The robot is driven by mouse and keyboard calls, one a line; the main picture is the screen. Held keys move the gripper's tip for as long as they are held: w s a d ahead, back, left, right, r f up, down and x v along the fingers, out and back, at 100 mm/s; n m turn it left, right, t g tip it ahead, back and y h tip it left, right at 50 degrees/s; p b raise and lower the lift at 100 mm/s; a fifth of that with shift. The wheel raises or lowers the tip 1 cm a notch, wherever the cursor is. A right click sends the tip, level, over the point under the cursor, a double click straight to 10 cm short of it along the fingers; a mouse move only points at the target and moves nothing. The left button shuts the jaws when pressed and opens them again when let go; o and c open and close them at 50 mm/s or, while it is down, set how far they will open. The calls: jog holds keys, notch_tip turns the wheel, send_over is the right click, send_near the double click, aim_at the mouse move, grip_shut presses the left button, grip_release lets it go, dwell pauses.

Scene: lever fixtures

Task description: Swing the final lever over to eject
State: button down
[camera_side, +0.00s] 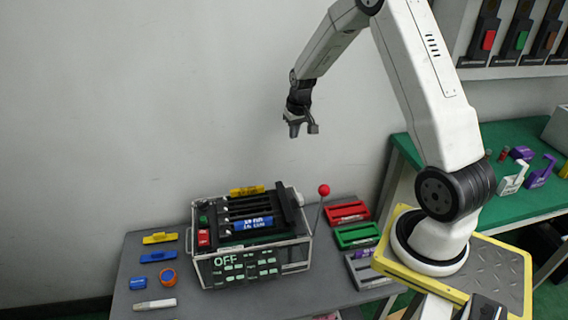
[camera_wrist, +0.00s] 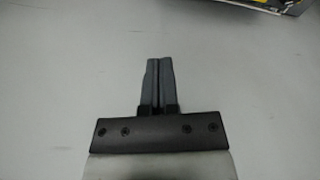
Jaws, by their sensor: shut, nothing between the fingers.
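A lever with a red ball knob (camera_side: 323,190) stands up on a thin rod at the right side of a framed machine (camera_side: 250,235). The machine sits on a grey table and has a front panel reading "OFF". A blue labelled cylinder lies in its top, beside dark bars. My gripper (camera_side: 302,134) hangs in the air well above the machine and lever, apart from both. In the wrist view my gripper (camera_wrist: 158,62) has its two fingers together with nothing between them. The lever is not visible in the wrist view.
Red (camera_side: 348,212), green (camera_side: 357,235) and grey (camera_side: 368,268) trays lie right of the machine. Yellow and blue pieces, an orange-rimmed roll (camera_side: 168,277) and a white piece (camera_side: 154,305) lie left. A green bench (camera_side: 480,200) stands at the right. The air around my gripper is clear.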

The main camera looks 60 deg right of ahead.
jog(key=s+a+r+n, duration=0.2)
jog(key=s+a, duration=0.5)
jog(key=a, duration=0.5)
jog(key=s+a+r+n, duration=0.3)
jog(key=s+a, duration=0.4)
jog(key=a, duration=0.5)
jog(key=shift+n+t+y, duration=0.3)
jog(key=shift+t, duration=0.1)
